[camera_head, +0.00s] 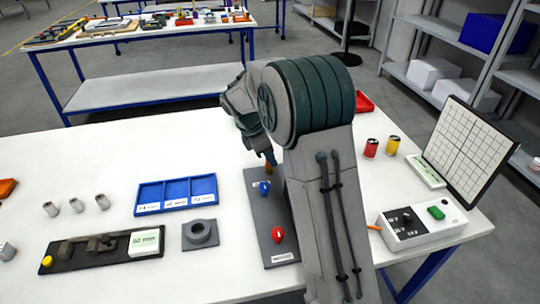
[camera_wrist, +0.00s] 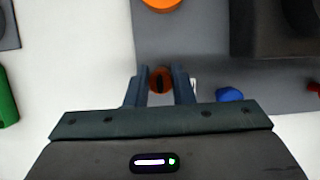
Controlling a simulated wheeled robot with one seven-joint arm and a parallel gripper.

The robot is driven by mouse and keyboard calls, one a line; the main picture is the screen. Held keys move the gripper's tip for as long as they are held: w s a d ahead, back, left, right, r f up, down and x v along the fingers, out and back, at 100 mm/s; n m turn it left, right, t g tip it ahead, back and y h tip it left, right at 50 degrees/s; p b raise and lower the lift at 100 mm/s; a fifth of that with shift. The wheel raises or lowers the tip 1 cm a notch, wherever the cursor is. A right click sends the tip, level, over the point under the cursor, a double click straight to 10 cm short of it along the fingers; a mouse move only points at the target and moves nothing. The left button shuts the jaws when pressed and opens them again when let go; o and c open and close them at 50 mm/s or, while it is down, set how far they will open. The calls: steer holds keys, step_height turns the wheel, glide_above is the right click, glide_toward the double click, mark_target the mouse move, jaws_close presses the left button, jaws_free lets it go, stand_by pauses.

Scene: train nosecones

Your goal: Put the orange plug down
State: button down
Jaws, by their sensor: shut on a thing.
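My gripper (camera_wrist: 160,88) is shut on the orange plug (camera_wrist: 160,78), which shows as a round orange end with a dark middle between the two fingers. In the head view the orange plug (camera_head: 270,159) shows just under my gripper (camera_head: 267,152), over the far end of a dark grey board (camera_head: 262,213). Whether the plug touches the board cannot be told. A blue plug (camera_head: 264,187) and a red plug (camera_head: 277,235) are on the board. The blue plug also shows right of the fingers in the wrist view (camera_wrist: 229,94). My arm hides the board's right side.
A blue tray (camera_head: 176,194) and a grey ring block (camera_head: 200,234) lie left of the board. A white control box (camera_head: 422,226) and red and yellow cans (camera_head: 371,148) stand to the right. Another orange round thing (camera_wrist: 162,3) shows at the wrist view's top edge.

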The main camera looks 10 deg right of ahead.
steer(key=shift+f, duration=0.1)
steer(key=shift+f, duration=0.1)
steer(key=c, duration=1.3)
jaws_free()
steer(key=shift+o, duration=0.2)
steer(key=v, duration=1.1)
steer(key=s+d+f+m+t+y, duration=0.1)
steer(key=s+d+m+y, duration=0.1)
steer(key=s+m, duration=0.7)
steer(key=s+d+f+m+t+y, duration=0.1)
steer(key=s+m, duration=0.8)
steer(key=s, duration=1)
steer(key=shift+s+d+f+t+y, duration=0.25)
steer(key=shift+d+t+y, duration=0.15)
steer(key=shift+d+y, duration=0.25)
